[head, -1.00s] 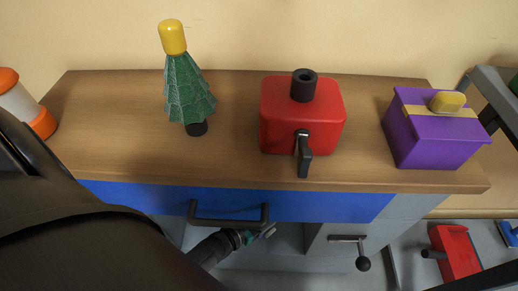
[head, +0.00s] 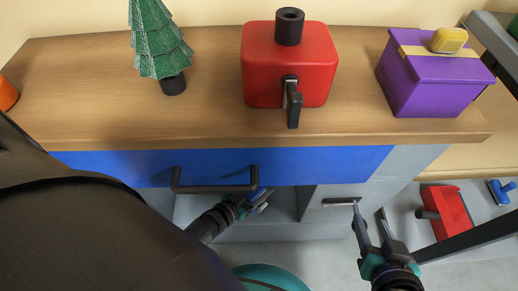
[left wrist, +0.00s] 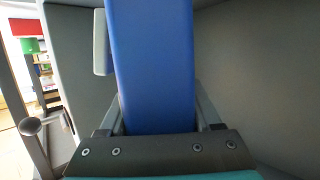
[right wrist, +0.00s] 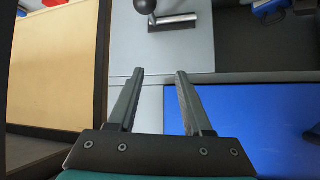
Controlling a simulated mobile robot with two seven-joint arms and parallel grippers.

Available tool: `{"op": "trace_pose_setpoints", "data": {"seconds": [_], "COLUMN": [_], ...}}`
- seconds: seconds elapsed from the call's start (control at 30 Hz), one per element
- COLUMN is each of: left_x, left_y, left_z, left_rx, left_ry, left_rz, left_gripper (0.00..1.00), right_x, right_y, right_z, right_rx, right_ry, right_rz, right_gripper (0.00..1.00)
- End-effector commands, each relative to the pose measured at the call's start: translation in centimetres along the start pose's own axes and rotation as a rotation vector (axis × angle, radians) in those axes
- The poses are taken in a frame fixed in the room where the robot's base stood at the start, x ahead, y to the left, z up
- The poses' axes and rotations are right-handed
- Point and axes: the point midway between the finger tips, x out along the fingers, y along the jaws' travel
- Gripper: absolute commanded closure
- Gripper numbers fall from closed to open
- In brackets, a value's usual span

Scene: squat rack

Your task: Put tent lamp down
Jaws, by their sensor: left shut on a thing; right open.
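A blue piece (left wrist: 155,60) with a pale part on its left side fills the gap between my left fingers in the left wrist view. I take it to be the tent lamp, though its full shape is hidden. My left gripper (head: 262,197) is shut on it, at the open grey compartment below the blue drawer.
The blue drawer (head: 320,164) has a dark handle (head: 215,187). The grey drawer's handle (right wrist: 172,22) is near my right gripper. On the wooden top (head: 210,110) stand a green tree (head: 158,40), a red box (head: 285,62) and a purple box (head: 430,85). A red item (head: 450,210) lies at right.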

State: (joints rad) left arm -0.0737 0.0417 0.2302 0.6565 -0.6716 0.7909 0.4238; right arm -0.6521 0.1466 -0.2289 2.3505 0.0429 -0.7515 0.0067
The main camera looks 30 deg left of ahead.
Motion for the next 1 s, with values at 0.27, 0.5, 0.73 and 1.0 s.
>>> {"op": "trace_pose_setpoints", "data": {"seconds": [0.27,0.5,0.73,1.0], "left_x": [0.3,0.7,1.0,1.2], "left_y": [0.0,0.0,0.0,0.0], "left_z": [0.7,1.8,2.8,3.5], "left_rx": [0.000,0.000,0.000,0.000], "left_ry": [0.003,0.003,0.003,0.003], "left_rz": [0.000,0.000,0.000,0.000], "left_gripper": [1.00,1.00,1.00,1.00], "right_x": [0.6,0.6,0.0,-1.0], "right_y": [-1.1,-2.7,-3.9,-4.7], "right_z": [-0.4,-1.3,-2.1,-2.6], "right_rx": [0.010,0.035,0.069,0.099], "right_ry": [0.104,0.271,0.429,0.554], "right_rz": [-0.031,-0.072,-0.107,-0.130], "right_gripper": [0.50,0.50,0.50,0.50]}}
